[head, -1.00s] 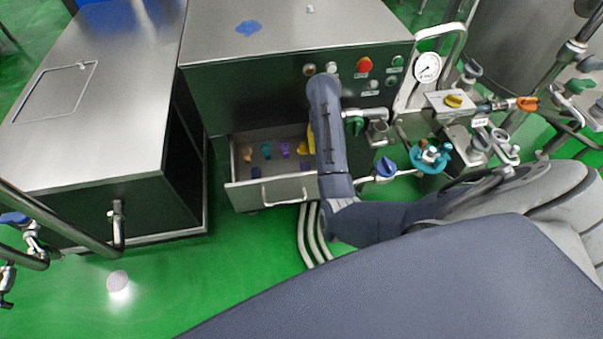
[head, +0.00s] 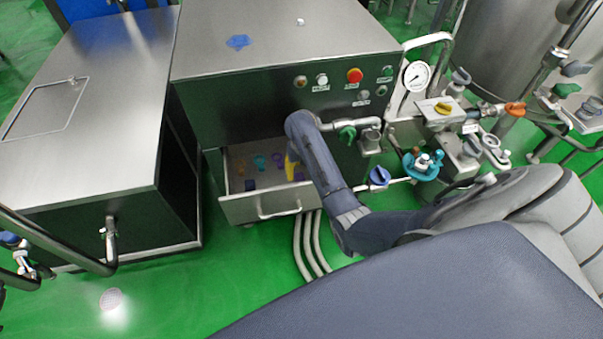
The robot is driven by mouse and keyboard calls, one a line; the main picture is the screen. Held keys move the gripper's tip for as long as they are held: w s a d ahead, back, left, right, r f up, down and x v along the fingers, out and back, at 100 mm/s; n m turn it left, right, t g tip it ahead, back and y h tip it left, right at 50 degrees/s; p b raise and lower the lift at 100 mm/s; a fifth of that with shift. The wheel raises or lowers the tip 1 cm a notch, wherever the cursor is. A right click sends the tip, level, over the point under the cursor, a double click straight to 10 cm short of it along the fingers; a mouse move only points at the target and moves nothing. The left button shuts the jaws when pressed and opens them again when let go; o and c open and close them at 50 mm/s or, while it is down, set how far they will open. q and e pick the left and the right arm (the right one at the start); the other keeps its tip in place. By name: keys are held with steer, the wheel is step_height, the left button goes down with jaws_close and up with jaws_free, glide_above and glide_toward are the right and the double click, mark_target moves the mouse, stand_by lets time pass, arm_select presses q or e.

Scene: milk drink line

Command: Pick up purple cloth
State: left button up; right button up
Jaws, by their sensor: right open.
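Several small coloured items lie in the open drawer (head: 228,208) under the steel cabinet. A small purple item (head: 277,160) is among them, near the drawer's back. Darker purple pieces (head: 249,185) lie toward its front. They are too small to tell which is cloth. My right arm reaches in from the right over the drawer. My left gripper is out of view.
A blue patch (head: 238,41) lies on top of the cabinet (head: 290,50). Buttons, valves and a gauge (head: 416,76) crowd the right. A steel box (head: 95,110) stands left of the cabinet. The green floor in front of the drawer is mostly clear, with hoses (head: 310,245) at its right.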

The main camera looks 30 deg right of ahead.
steer(key=shift+f, duration=3.9)
steer(key=shift+c, duration=0.2)
steer(key=c, duration=1.2)
steer(key=shift+r, duration=0.1)
steer(key=shift+r, duration=9.9)
